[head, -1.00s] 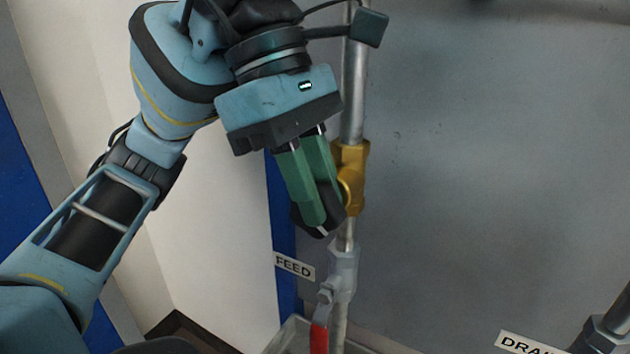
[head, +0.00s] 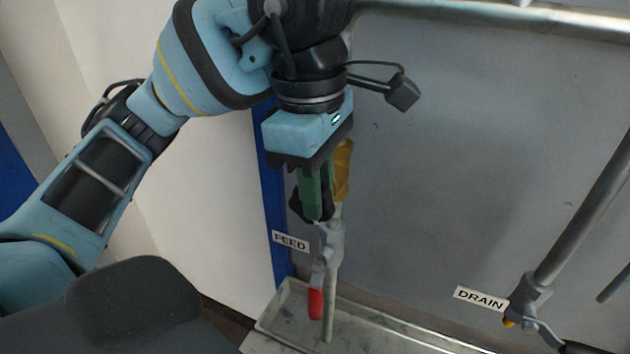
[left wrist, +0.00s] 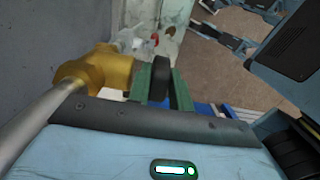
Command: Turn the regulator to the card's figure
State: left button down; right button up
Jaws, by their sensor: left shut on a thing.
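The brass regulator (head: 343,172) sits on the vertical feed pipe, partly hidden behind my left gripper. Its brass body shows clearly in the left wrist view (left wrist: 98,70). My left gripper (head: 315,205) has its green fingers shut on the regulator's black knob (head: 298,206). In the left wrist view the knob (left wrist: 161,80) lies between the two fingers. No gauge reading or card with a figure can be seen. My right gripper is not in view.
Below the regulator is a grey valve with a red handle (head: 316,303), beside a FEED label (head: 290,242). A shallow tray (head: 385,340) lies underneath. A DRAIN label (head: 481,299) and a drain valve (head: 528,297) are at the right. The grey panel (head: 480,150) between is bare.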

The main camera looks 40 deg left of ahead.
pick_arm(q)
jog(key=c, duration=1.5)
grip_release()
jog(key=shift+c, duration=0.2)
jog(key=r+p, duration=0.1)
jog(key=r, duration=0.5)
jog(key=shift+s+a+r+p, duration=0.1)
jog(key=shift+a+r+p, duration=0.1)
jog(key=shift+r+p, duration=0.2)
jog(key=shift+r, duration=0.45)
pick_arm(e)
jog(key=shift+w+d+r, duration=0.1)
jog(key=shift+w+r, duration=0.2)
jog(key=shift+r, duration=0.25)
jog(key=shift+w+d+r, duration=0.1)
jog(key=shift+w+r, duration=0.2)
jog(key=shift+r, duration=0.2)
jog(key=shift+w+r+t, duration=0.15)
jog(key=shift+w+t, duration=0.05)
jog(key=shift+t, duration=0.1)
